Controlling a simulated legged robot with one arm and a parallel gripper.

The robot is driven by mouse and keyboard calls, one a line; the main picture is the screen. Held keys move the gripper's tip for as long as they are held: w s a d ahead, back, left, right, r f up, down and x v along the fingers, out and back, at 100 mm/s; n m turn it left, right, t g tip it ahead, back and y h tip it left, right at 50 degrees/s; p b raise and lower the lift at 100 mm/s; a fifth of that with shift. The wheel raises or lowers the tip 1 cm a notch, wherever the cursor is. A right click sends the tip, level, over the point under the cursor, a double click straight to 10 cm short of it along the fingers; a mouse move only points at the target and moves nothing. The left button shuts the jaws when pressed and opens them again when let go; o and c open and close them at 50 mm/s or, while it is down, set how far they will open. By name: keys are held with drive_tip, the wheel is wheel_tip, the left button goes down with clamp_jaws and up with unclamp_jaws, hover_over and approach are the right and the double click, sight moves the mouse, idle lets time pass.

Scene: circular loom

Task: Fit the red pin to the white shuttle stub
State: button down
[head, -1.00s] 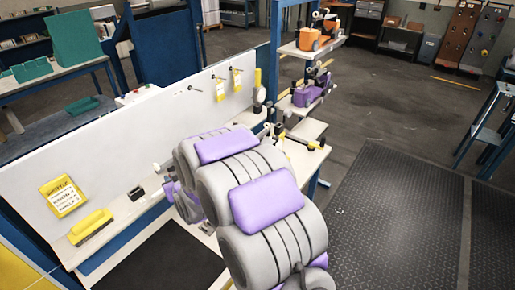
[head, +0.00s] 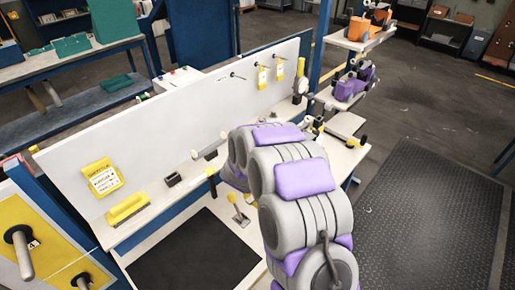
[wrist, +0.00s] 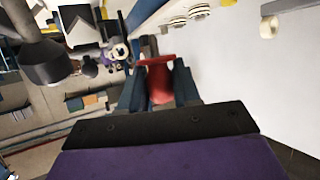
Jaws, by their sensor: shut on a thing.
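In the wrist view my gripper (wrist: 158,86) is shut on the red pin (wrist: 159,78), which stands between the two dark fingers with a wider rim at its far end. In the head view my own arm hides the gripper and the pin. A short pale stub (wrist: 268,27) sticks out of the white surface at the upper right of the wrist view, apart from the pin. I cannot tell which, if either, is the white shuttle stub.
The white panel (head: 150,135) stands behind a bench with a yellow block (head: 128,208), a small black box (head: 172,180) and a black mat (head: 190,255). Yellow tags (head: 263,76) hang on the panel. Shelves with purple (head: 352,84) and orange machines stand beyond. Open floor lies at right.

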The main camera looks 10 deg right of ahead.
drive_tip(key=shift+a+f+b, duration=0.2)
drive_tip(key=shift+f+b, duration=0.55)
drive_tip(key=shift+f, duration=0.05)
drive_tip(key=shift+a+f+b, duration=0.2)
drive_tip(key=shift+f+b, duration=0.5)
drive_tip(key=shift+f, duration=0.05)
drive_tip(key=shift+r, duration=0.2)
drive_tip(key=shift+s+d, duration=0.3)
drive_tip(key=shift+a+p, duration=0.25)
drive_tip(key=shift+p, duration=0.4)
drive_tip(key=shift+f, duration=0.2)
drive_tip(key=shift+f, duration=0.35)
drive_tip(key=shift+f+b, duration=0.6)
drive_tip(key=shift+f, duration=0.7)
drive_tip(key=c, duration=0.7)
unclamp_jaws()
